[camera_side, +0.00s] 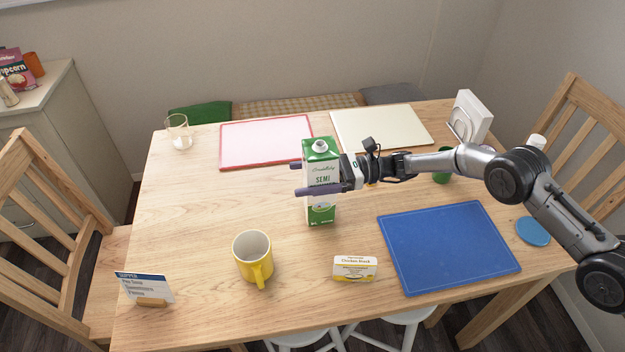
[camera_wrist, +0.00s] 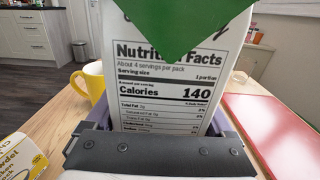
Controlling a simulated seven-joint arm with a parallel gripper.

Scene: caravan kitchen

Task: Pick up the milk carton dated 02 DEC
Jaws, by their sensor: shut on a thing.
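A green and white milk carton (camera_side: 321,172) marked "SEMI" stands upright near the middle of the table in the side view. I cannot read a date on it. My gripper (camera_side: 322,190) reaches it from the right and is shut on it, with a purple finger across its front. I cannot tell whether the carton's base touches the table. In the wrist view the carton (camera_wrist: 170,75) fills the middle, its nutrition panel facing the camera, between the purple fingers of my gripper (camera_wrist: 172,125). No other milk carton is in view.
A yellow mug (camera_side: 252,258) and a small stock box (camera_side: 355,267) stand in front. A blue board (camera_side: 448,246) lies at right, red-rimmed (camera_side: 265,142) and cream (camera_side: 381,128) boards behind. A glass (camera_side: 179,132) stands back left, a supper sign (camera_side: 146,288) front left. The table's left middle is clear.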

